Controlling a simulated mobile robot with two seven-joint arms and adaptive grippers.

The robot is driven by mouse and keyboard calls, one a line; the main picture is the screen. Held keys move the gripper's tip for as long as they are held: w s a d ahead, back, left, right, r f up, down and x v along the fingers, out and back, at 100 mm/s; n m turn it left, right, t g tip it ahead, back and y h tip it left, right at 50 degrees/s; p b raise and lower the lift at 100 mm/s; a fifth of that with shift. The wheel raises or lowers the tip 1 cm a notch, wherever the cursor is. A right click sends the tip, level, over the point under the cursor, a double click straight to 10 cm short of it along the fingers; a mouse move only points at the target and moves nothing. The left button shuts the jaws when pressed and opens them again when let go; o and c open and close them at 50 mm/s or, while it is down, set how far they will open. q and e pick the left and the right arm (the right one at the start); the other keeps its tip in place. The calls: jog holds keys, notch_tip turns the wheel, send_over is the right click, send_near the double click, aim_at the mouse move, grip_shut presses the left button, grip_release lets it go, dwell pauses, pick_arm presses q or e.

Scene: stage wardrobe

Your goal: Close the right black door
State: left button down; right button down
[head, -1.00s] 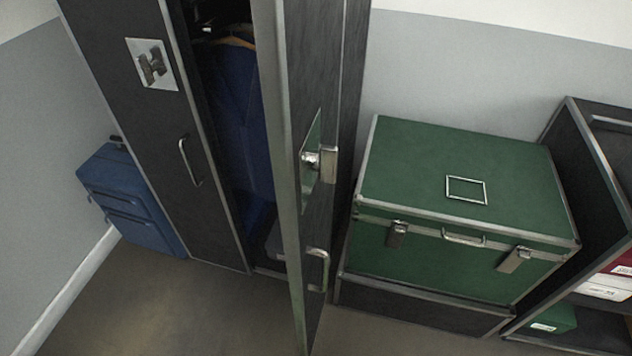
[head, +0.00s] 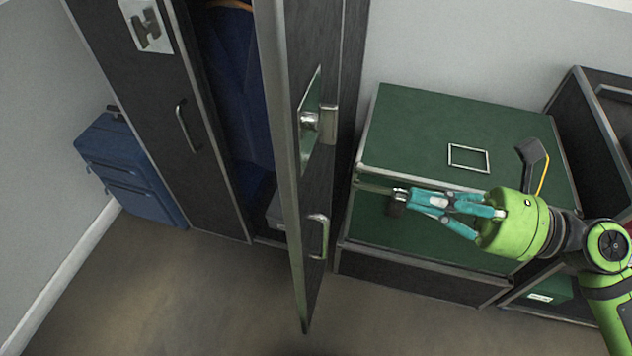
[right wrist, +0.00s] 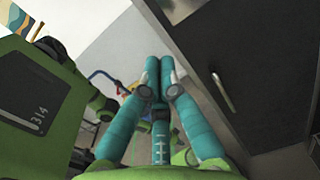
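The right black door (head: 335,185) of the wardrobe stands wide open in the head view, seen nearly edge-on. It carries a silver pull handle (head: 319,237) low down and a latch on a metal plate (head: 309,120) above. My right gripper (head: 412,199), with teal fingers, is to the right of this door and apart from it, in front of the green case. Its fingers are together and empty in the right wrist view (right wrist: 159,62). A dark panel with a silver handle (right wrist: 223,92) shows to the right there. My left gripper is not in view.
The left black door (head: 150,110) is shut, with blue clothing (head: 240,90) inside the open half. A green case (head: 415,125) and dark shelving (head: 590,130) stand right of the door. A blue suitcase (head: 125,170) is at left. The front floor (head: 190,300) is clear.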

jog(key=s+n+g, duration=0.1)
jog(key=p, duration=0.7)
send_near(293, 181)
jog(key=x, duration=0.6)
jog(key=shift+a+r, duration=0.2)
jog(key=shift+r, duration=0.05)
jog(key=shift+w+a+f, duration=0.1)
jog(key=shift+a+f, duration=0.1)
jog(key=shift+a, duration=0.15)
jog(key=shift+p, duration=0.3)
